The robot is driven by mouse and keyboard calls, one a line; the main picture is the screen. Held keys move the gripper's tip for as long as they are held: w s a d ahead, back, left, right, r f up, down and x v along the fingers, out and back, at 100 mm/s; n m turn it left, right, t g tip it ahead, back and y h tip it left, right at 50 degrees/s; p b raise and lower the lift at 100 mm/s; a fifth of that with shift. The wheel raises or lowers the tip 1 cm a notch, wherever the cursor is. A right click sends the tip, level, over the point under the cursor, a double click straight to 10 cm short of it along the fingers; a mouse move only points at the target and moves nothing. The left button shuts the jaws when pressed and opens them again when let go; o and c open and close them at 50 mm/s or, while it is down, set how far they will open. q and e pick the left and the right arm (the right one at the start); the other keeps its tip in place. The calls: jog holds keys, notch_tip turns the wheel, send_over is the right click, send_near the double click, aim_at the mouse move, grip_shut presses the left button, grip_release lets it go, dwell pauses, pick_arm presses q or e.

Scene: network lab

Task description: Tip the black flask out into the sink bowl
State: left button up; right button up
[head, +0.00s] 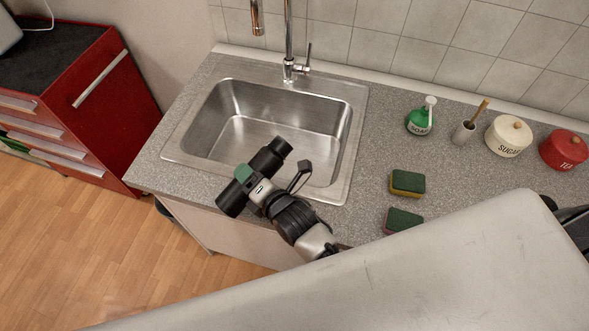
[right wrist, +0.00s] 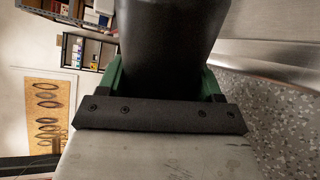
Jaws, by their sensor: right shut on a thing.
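The black flask (head: 266,161) is in my right gripper (head: 244,174), which is shut around its body. In the head view the flask lies at a slant over the front edge of the sink, its narrower end pointing up and right toward the sink bowl (head: 240,135). Nothing is seen coming out of it. The steel bowl looks empty. In the right wrist view the flask (right wrist: 168,45) fills the space between the green finger pads, and its far end is out of frame. My left gripper is not in view.
A tap (head: 288,45) stands behind the sink. Two sponges, a green one (head: 407,182) and another (head: 403,219), lie right of the sink. A soap bottle (head: 420,120), brush holder (head: 464,132), sugar jar (head: 508,136) and tea jar (head: 565,150) stand farther right. A red cabinet (head: 95,100) is left.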

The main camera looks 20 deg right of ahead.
jog(key=shift+w+d+f+m+y+b, duration=0.15)
jog(key=shift+d+f+m+y+b, duration=0.1)
jog(key=shift+f+m+b, duration=0.25)
jog(key=shift+w+d+f+m+y+b, duration=0.2)
jog(key=shift+f+m+b, duration=0.1)
jog(key=shift+b, duration=0.25)
jog(key=shift+r+p, duration=0.3)
jog(key=shift+p, duration=0.1)
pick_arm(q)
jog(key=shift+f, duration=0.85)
pick_arm(e)
jog(key=shift+m+g, duration=0.3)
pick_arm(q)
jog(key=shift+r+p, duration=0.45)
jog(key=shift+p, duration=0.1)
pick_arm(e)
jog(key=shift+d+m+y, duration=0.15)
jog(key=shift+m+y, duration=0.1)
jog(key=shift+m, duration=0.55)
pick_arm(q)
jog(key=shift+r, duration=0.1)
pick_arm(e)
jog(key=shift+s+a, duration=0.15)
jog(key=shift+a, duration=0.5)
jog(key=shift+m, duration=0.3)
